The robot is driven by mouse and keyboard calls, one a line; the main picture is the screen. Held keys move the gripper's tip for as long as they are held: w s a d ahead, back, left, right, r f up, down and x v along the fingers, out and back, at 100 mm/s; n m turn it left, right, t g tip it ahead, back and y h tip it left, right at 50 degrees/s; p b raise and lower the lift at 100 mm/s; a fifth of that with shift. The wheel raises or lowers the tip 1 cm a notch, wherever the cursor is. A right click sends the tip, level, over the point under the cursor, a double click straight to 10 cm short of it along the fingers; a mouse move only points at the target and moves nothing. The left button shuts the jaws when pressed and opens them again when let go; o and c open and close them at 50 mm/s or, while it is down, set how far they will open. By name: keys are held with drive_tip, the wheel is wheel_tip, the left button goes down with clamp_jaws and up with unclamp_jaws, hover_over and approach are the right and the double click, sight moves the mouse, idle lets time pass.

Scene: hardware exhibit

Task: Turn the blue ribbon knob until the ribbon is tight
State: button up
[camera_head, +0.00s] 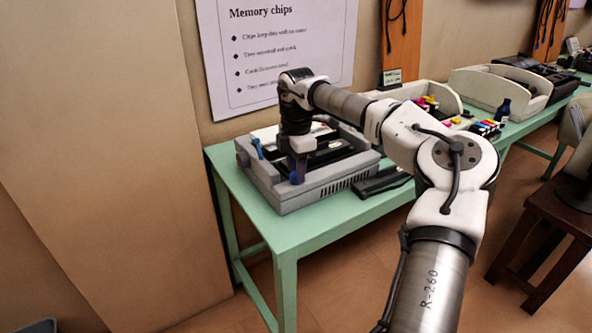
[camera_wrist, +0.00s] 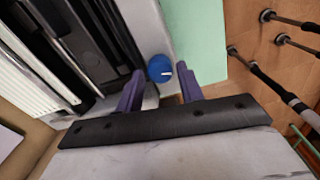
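The grey printer-like machine (camera_head: 318,187) sits on the green table, and its dark interior shows in the wrist view (camera_wrist: 85,45). The round blue ribbon knob (camera_wrist: 160,68) has a small white mark and sits at the machine's edge. It shows between the tips of my gripper's two purple fingers (camera_wrist: 160,74), with a gap visible on each side. My gripper is open and points down at the knob. In the head view my gripper (camera_head: 297,172) is over the machine's near front corner. Whether the fingers touch the knob cannot be told. The ribbon cannot be made out clearly.
A blue lever (camera_head: 256,148) stands at the machine's left side. A flat black device (camera_head: 382,183) lies right of the machine. Pale trays (camera_head: 495,88) and small coloured cartridges (camera_head: 485,127) are farther along the green table (camera_head: 285,233). A dark wooden stool (camera_head: 545,205) stands at the right.

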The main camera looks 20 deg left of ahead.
wheel_tip(320, 180, up, 13)
drive_tip(key=shift+s, duration=0.15)
idle(0.5)
